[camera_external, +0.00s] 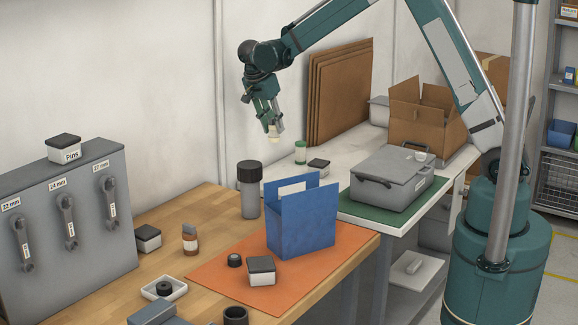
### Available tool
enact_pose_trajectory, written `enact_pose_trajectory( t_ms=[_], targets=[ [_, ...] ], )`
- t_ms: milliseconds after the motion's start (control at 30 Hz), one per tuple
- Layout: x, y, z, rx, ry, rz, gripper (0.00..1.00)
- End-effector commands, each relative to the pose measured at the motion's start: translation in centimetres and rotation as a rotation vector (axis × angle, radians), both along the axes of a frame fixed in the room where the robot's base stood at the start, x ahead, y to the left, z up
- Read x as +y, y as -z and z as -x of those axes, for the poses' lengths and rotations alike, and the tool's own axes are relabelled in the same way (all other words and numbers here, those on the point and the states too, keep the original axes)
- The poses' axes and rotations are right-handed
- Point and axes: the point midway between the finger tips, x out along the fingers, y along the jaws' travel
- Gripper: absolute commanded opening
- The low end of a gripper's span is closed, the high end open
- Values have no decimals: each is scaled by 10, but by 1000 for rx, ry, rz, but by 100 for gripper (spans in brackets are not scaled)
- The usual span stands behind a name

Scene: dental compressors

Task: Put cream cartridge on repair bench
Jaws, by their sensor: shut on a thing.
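My gripper (270,126) points down in the upper middle of the view, high above the benches. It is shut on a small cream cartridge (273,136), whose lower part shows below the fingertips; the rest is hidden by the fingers. A wooden bench (205,208) with an orange mat (213,274) fills the lower left. A white-topped bench (345,148) with a green mat (398,219) stands behind it to the right. No label shows which of the two is the repair bench.
A blue open holder (302,228) and a dark cylinder (249,190) stand on the wooden bench. A grey case (392,180), a green-and-white cartridge (300,152) and an open cardboard box (425,118) occupy the white bench. A grey wrench cabinet (85,225) is at left.

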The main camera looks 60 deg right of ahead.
Motion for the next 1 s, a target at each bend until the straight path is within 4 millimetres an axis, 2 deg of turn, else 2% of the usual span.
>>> enact_pose_trajectory(
  t_ms=[200,433,767,1000],
  targets=[
    [0,-33,0,0,0,0,11],
    [0,-59,0,0,0,0,11],
    [36,-53,2,0,-197,0,11],
    [72,-48,6,0,-402,0,11]
  ],
)
